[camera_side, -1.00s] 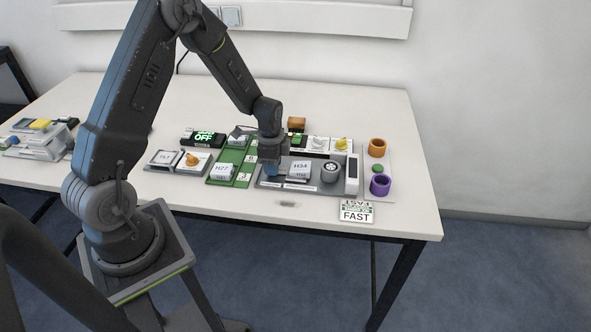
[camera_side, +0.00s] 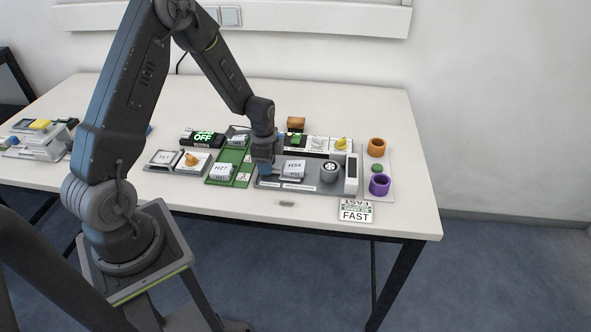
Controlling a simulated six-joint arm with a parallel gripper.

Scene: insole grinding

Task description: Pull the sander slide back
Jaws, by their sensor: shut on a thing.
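My gripper (camera_side: 264,170) points down at the left end of the grey sander base (camera_side: 310,187). It is shut on the slide's blue handle (camera_side: 265,169), which is mostly hidden by the fingers. A white block marked H34 (camera_side: 294,168) sits on the base just right of my gripper. The round dark sanding wheel (camera_side: 329,171) stands farther right, with a visible gap between it and the block.
A green tray (camera_side: 243,178) with a block marked H27 (camera_side: 221,171) lies to the left. A white upright piece (camera_side: 351,173), an orange cup (camera_side: 376,147) and a purple cup (camera_side: 380,185) stand right. A FAST card (camera_side: 356,211) lies near the front edge.

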